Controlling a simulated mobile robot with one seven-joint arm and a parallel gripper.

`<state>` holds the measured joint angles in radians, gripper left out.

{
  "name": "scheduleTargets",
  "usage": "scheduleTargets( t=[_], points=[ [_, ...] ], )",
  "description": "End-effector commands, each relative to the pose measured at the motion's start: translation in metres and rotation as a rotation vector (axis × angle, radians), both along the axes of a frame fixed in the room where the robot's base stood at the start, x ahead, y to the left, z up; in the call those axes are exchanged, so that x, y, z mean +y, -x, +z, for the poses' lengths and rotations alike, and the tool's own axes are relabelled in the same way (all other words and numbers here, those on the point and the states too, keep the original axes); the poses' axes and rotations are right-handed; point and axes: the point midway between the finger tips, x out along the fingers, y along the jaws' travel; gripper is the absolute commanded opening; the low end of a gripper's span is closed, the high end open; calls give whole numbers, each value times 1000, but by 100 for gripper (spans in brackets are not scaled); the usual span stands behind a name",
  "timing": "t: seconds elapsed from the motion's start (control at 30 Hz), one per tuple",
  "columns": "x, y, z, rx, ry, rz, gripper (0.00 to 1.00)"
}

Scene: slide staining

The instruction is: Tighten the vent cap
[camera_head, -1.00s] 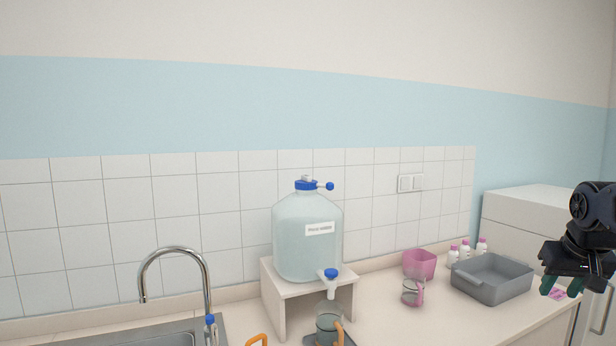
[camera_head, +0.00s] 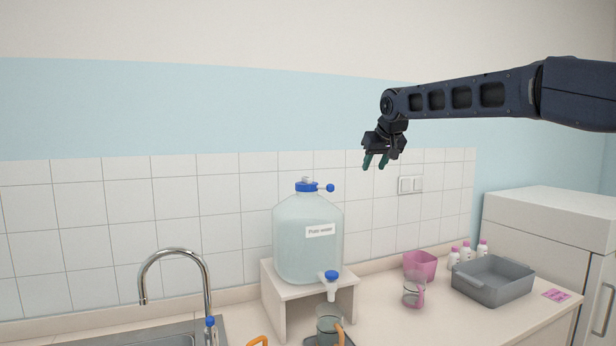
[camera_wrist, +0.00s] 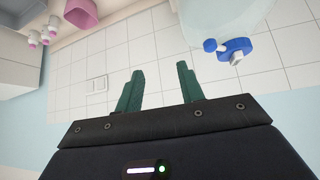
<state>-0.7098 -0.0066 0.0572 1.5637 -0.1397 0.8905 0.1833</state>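The large clear carboy (camera_head: 306,240), labelled as water, stands on a small white stand. On its top is a blue cap (camera_head: 306,187) with a pale knob (camera_head: 306,180) and a blue side piece (camera_head: 330,188). I cannot tell how tight the cap is. My gripper (camera_head: 375,163) is open and empty, above and to the right of the cap, pointing down. In the wrist view the open green fingers (camera_wrist: 158,88) are apart, and the blue cap (camera_wrist: 237,47) is at upper right, clear of them.
A blue-handled tap (camera_head: 331,280) is low on the carboy, above a beaker (camera_head: 328,322). The sink faucet (camera_head: 175,252) is at left.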

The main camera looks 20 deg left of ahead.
Motion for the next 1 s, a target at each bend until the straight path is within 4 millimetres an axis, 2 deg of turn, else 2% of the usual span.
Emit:
scheduleTargets(
  t=[0.03,0.1,0.2,0.3,0.4,0.57,1.0],
  points=[
    [32,1,4,-7,-9,32,38],
    [70,4,9,-19,-23,67,38],
    [116,11,16,-32,-42,110,38],
    [148,18,20,-40,-57,139,38],
    [167,23,22,-45,-66,156,38],
    [177,23,18,-46,-68,163,38],
    [210,-11,-29,-46,-67,162,38]
  ],
)
